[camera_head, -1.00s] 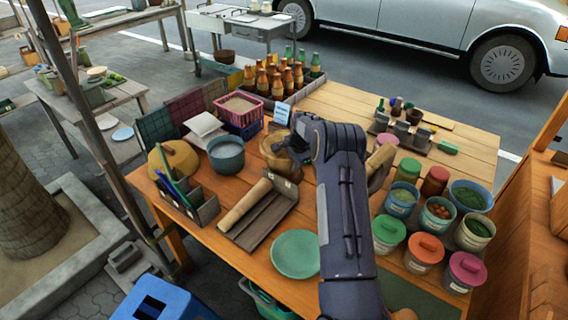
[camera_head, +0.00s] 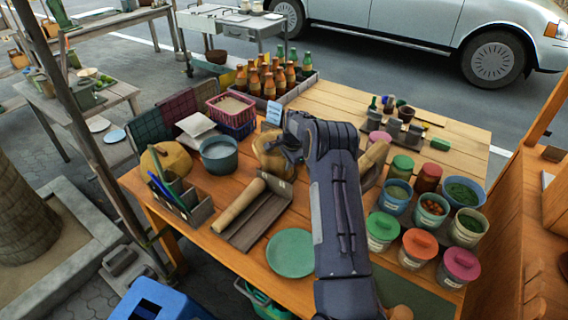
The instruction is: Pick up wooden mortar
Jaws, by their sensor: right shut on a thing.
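The wooden mortar (camera_head: 268,152) is a light brown, rounded vessel on the orange wooden table (camera_head: 222,262). It now leans in the grip and is partly covered by my gripper. My right gripper (camera_head: 285,148) is at the mortar's right side and is shut on it. I cannot tell whether the mortar's base still touches the table. My right arm comes up from the bottom and hides part of the table behind it. My left gripper does not show.
A teal bowl (camera_head: 219,155) stands close left of the mortar. A wooden rolling pin (camera_head: 240,203) lies on a dark tray in front. A green plate (camera_head: 290,254) lies nearer. Bottles (camera_head: 270,82) in a crate stand behind. Lidded pots (camera_head: 418,247) crowd the right.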

